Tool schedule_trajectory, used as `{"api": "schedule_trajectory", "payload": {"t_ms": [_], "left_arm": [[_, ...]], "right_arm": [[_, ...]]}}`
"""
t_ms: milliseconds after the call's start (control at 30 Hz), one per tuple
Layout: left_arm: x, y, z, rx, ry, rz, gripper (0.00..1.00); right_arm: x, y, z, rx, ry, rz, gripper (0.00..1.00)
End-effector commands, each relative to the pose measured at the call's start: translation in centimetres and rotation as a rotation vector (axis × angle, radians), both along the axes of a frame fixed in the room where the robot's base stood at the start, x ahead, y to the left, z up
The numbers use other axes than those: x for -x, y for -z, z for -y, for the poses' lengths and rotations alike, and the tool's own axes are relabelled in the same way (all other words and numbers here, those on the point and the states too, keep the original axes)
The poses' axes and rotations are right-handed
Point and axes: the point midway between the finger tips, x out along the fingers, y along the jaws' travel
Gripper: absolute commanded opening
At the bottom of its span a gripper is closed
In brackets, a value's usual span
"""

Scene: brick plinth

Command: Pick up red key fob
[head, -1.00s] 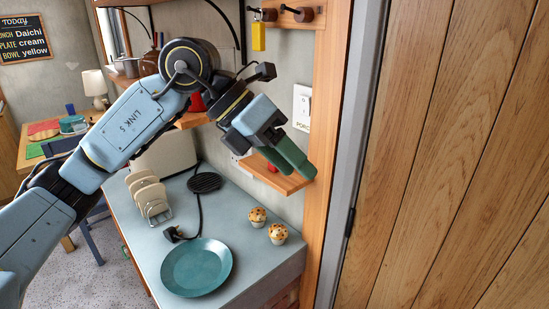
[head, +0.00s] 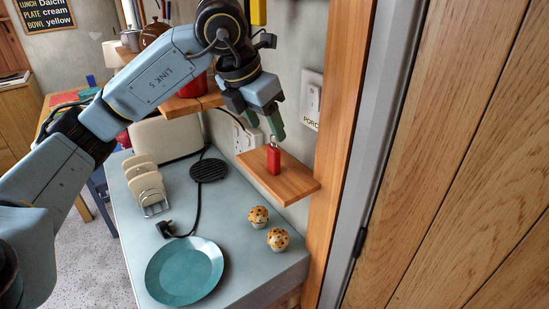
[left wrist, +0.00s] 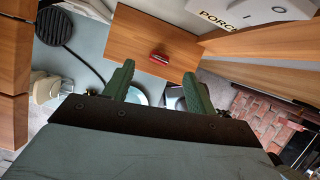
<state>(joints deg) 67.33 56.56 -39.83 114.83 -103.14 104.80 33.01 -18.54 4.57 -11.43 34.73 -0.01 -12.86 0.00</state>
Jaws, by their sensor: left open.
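The red key fob (head: 273,159) stands on the small wooden wall shelf (head: 290,186) in the head view, with a metal ring at its top. It also shows in the left wrist view (left wrist: 158,59), on the shelf beyond the fingertips. My left gripper (head: 264,127) has green fingers and is just above the fob in the head view. In the left wrist view the open fingers (left wrist: 158,72) have a clear gap, with the fob roughly in line with it. Nothing is held. My right gripper is in neither view.
The wall with a switch plate (head: 312,98) and socket (head: 245,137) is close behind the shelf. A wooden post (head: 340,130) stands to the right. Below, the counter holds two muffins (head: 268,228), a teal plate (head: 184,271) and a toast rack (head: 148,186). A yellow fob (head: 259,12) hangs above.

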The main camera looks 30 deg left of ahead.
Motion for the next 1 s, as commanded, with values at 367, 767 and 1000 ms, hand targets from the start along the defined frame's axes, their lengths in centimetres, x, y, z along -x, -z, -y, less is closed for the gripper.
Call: {"api": "schedule_trajectory", "payload": {"t_ms": [367,767,1000], "left_arm": [[-1.5,3.8,0.3,0.000,0.000,-0.004,0.56],[-2.2,5.5,0.6,0.001,0.002,0.002,0.56],[-2.2,5.5,0.6,0.000,0.002,0.001,0.26]], "right_arm": [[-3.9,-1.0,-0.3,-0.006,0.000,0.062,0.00],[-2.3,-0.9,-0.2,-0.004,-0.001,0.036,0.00],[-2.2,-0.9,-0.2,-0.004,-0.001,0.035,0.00]]}}
